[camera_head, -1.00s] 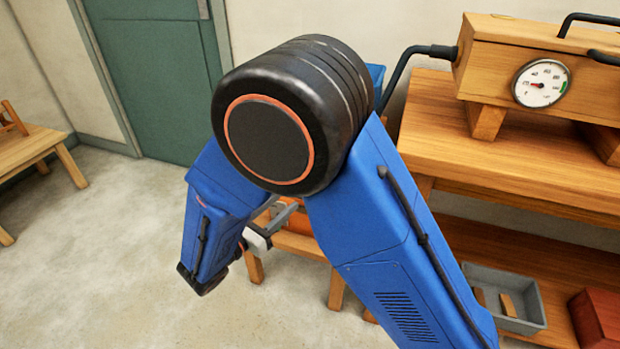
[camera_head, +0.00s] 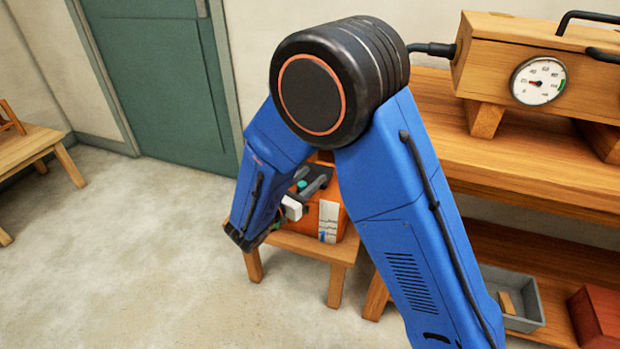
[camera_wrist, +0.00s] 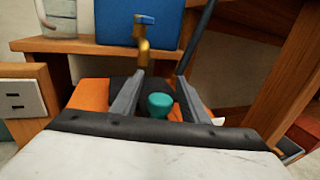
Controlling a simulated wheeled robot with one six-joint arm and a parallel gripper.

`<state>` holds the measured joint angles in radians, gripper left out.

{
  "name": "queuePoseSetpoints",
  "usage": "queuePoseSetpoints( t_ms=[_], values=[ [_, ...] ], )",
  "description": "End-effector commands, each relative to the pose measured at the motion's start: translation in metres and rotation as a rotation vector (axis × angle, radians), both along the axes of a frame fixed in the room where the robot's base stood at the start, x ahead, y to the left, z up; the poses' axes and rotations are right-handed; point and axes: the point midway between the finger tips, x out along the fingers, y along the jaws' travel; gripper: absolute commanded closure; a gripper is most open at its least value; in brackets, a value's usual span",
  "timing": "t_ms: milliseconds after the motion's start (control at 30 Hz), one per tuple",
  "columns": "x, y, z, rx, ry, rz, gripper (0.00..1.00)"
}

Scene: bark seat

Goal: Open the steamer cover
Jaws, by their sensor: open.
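A low orange unit (camera_head: 329,214) stands on a small wooden stool, partly hidden by my arm. It also shows in the wrist view (camera_wrist: 91,95), with a dark top and a teal knob (camera_wrist: 160,104). My gripper (camera_wrist: 160,78) is open, its two grey fingers pointing over the unit, with the knob appearing between them. Contact with the knob cannot be told. In the head view my gripper (camera_head: 317,180) is partly hidden behind my arm. A wooden box (camera_head: 500,60) with a round gauge (camera_head: 538,82) and black handle (camera_head: 585,18) sits on the bench. Which part is the steamer cover is unclear.
The wooden bench (camera_head: 560,170) fills the right side, with a grey tray (camera_head: 522,305) and red box (camera_head: 597,312) on its lower shelf. In the wrist view, a blue container (camera_wrist: 112,22) with a brass tap (camera_wrist: 143,35) stands beyond.

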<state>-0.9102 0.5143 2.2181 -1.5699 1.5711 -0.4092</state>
Motion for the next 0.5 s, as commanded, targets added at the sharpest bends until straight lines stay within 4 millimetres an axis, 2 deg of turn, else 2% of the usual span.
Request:
queuePoseSetpoints(
  t_ms=[267, 300, 433, 467, 500],
  values=[
    [0.0011, -0.0009, 0.0, 0.0, 0.0, 0.0, 0.59],
    [0.0011, -0.0009, 0.0001, 0.0, 0.0, 0.0, 0.64],
    [0.001, -0.0008, 0.0, 0.0, 0.0, 0.0, 0.95],
    [0.0009, -0.0007, 0.0, 0.0, 0.0, 0.0, 1.0],
    [0.0009, -0.0007, 0.0, 0.0, 0.0, 0.0, 1.0]
  ],
)
